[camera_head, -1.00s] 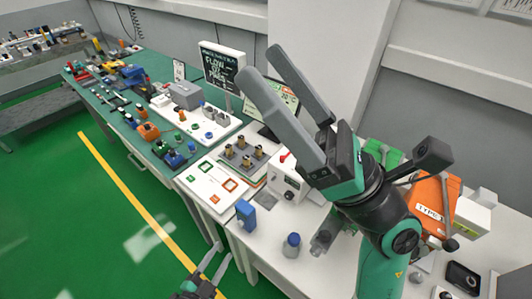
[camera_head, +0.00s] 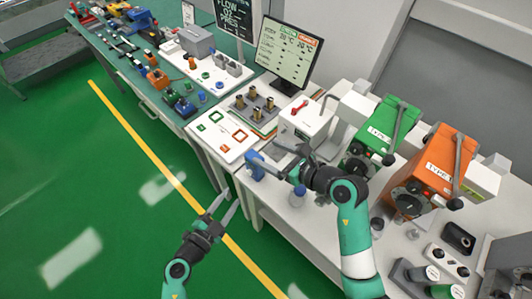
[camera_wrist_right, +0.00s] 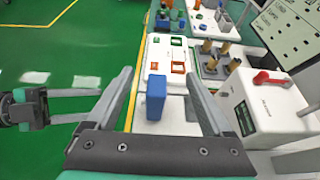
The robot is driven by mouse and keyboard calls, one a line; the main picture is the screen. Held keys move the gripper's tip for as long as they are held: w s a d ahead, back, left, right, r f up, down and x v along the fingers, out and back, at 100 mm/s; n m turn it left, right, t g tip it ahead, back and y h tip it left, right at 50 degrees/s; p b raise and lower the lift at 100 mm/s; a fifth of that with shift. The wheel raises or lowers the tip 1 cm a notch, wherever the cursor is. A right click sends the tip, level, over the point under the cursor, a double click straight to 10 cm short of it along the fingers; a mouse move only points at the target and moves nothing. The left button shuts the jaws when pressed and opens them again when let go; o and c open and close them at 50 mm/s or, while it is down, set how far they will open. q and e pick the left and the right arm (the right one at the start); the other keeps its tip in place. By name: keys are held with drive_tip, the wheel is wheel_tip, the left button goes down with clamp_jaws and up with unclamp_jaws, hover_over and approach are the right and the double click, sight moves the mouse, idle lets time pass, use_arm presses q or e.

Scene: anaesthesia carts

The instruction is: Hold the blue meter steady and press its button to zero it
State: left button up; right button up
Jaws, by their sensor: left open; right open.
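The blue meter (camera_head: 256,168) is a small upright blue box at the front edge of the white table. In the right wrist view the blue meter (camera_wrist_right: 156,98) appears between the fingers of my right gripper (camera_wrist_right: 158,80), which is open; contact cannot be told. In the head view my right gripper (camera_head: 270,161) is beside the meter and partly covers it. My left gripper (camera_head: 229,203) is open and empty, in front of the table edge, lower left of the meter. It also shows at the left of the right wrist view (camera_wrist_right: 98,104). The meter's button cannot be made out.
A white tray (camera_head: 208,143) with green and orange square frames lies left of the meter. A white box with a red lever (camera_head: 304,122) stands behind it. A blue-capped bottle (camera_head: 298,196) is close to my right arm. Green (camera_head: 384,127) and orange (camera_head: 433,170) units stand right.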

approach(255, 166)
drive_tip(key=w+a+f, duration=0.2)
drive_tip(key=w, duration=0.3)
drive_tip(key=x, duration=0.4)
drive_tip(key=shift+w+a+f, duration=0.1)
drive_tip(key=shift+w+a, duration=0.15)
drive_tip(key=shift+w, duration=0.05)
drive_tip(key=shift+x, duration=1.1)
drive_tip(key=shift+f, duration=0.1)
drive_tip(key=shift+c, duration=0.3)
